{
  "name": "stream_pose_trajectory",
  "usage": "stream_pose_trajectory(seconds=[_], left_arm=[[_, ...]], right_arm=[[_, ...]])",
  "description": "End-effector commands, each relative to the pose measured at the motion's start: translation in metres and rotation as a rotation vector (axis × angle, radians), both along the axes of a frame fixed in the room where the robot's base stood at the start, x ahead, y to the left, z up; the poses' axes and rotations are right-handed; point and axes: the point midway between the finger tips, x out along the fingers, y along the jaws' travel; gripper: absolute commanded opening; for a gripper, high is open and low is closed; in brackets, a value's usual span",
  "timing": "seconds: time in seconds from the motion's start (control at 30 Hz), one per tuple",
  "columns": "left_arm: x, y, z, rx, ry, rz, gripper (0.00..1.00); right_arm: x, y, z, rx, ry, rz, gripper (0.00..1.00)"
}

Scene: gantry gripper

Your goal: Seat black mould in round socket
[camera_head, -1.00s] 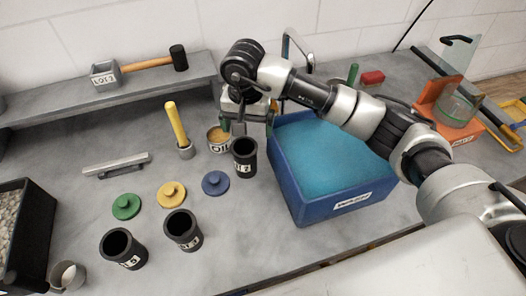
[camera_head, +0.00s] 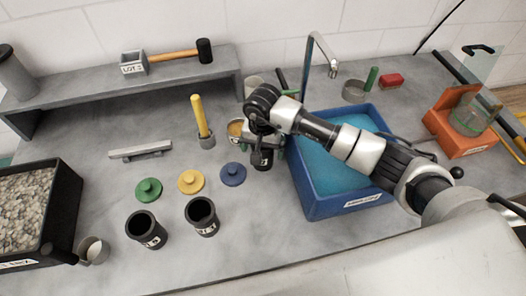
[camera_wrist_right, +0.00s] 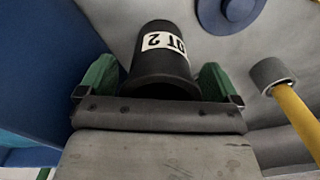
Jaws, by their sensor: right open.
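A black mould labelled 2 (camera_head: 262,160) stands on the grey bench left of the blue basin, mostly hidden by my right gripper (camera_head: 264,138) in the head view. In the right wrist view the mould (camera_wrist_right: 165,55) lies between the open green fingers of my right gripper (camera_wrist_right: 158,82); whether either finger touches it I cannot tell. Two more black moulds, left (camera_head: 146,229) and right (camera_head: 202,216), stand open-topped at the front. I cannot pick out a round socket for certain. My left gripper is not in view.
A blue basin (camera_head: 350,203) stands right of the gripper. Green (camera_head: 148,190), yellow (camera_head: 191,181) and blue (camera_head: 233,174) lids lie left of it. A yellow-handled tool (camera_head: 200,115) stands upright behind. A gravel bin (camera_head: 63,205) is far left.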

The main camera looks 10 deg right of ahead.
Motion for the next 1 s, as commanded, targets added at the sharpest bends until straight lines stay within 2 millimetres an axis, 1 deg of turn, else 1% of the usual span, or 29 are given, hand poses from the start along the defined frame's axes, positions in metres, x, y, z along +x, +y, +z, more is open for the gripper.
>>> stream_pose_trajectory(seconds=[0.03,0.07,0.4,0.6,0.73,0.87,1.0], left_arm=[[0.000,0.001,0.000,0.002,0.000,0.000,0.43],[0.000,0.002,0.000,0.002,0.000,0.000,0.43],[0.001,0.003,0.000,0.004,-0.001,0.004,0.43],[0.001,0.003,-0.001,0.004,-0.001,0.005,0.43],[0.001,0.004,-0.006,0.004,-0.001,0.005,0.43],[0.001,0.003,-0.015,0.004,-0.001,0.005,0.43],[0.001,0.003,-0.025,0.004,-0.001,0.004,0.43]], right_arm=[[0.000,0.000,0.000,0.000,0.000,0.000,0.92],[0.000,0.000,0.000,0.000,0.000,0.000,0.88],[0.000,0.000,0.001,0.000,0.000,0.000,0.36],[0.000,0.000,0.001,0.000,-0.001,0.000,0.36],[0.001,0.000,0.011,0.000,-0.004,0.000,0.36],[0.002,0.000,0.035,0.000,-0.008,0.002,0.36],[0.001,0.000,0.064,0.001,-0.007,0.002,0.36]])
